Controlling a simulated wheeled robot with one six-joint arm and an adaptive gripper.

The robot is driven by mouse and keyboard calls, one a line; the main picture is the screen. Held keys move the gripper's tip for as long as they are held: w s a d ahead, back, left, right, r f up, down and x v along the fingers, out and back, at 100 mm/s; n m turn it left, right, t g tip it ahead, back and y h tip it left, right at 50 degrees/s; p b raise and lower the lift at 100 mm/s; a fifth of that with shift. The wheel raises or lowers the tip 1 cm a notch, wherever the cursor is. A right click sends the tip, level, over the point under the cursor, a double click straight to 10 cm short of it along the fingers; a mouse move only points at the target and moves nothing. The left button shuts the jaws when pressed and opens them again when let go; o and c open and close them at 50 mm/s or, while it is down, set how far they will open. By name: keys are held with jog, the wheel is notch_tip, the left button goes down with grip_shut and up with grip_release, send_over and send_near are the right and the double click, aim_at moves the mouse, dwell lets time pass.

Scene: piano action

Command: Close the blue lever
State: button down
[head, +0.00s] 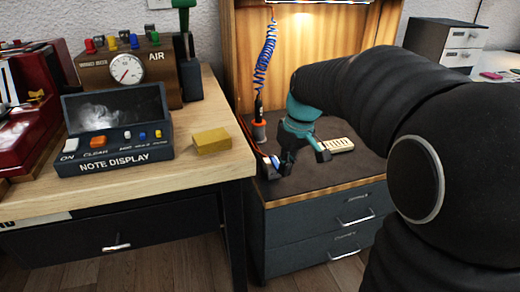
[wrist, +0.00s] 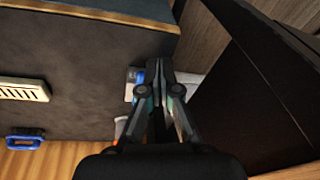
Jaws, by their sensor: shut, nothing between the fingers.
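A row of small coloured levers tops the brown AIR box at the upper left of the head view. A small white and blue object (wrist: 135,78) lies right beside the fingertips.
The NOTE DISPLAY box (head: 115,140) and a yellow block (head: 211,141) stand on the wooden bench, left of the cabinet (head: 320,215). A cream slotted piece (head: 341,145) lies on the cabinet top. A blue coiled cord (head: 265,60) hangs behind my arm.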

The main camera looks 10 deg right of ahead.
aim_at(275, 167)
jog(key=w+n, duration=0.2)
jog(key=w+r+n+y, duration=0.1)
jog(key=w+n, duration=0.1)
jog(key=w+a+n+g, duration=0.1)
jog(key=w+n, duration=0.1)
jog(key=shift+w+r, duration=0.3)
jog(key=shift+s+a+r+n+g+y, duration=0.1)
jog(key=shift+a+r+n+y, duration=0.15)
jog(key=shift+r+n, duration=0.85)
jog(key=shift+s+a+r+n+g+y, duration=0.15)
jog(key=shift+a+r+n, duration=0.2)
jog(key=shift+n, duration=1.5)
jog(key=shift+s+a+r+n+g+y, duration=0.15)
jog(key=shift+r+n, duration=0.55)
jog(key=shift+n, duration=0.75)
jog(key=shift+w, duration=0.1)
notch_tip(275, 167, down, 10)
jog(key=shift+a+r+b, duration=0.1)
jog(key=shift+r+b, duration=0.15)
jog(key=shift+b, duration=0.95)
jog(key=shift+d, duration=0.4)
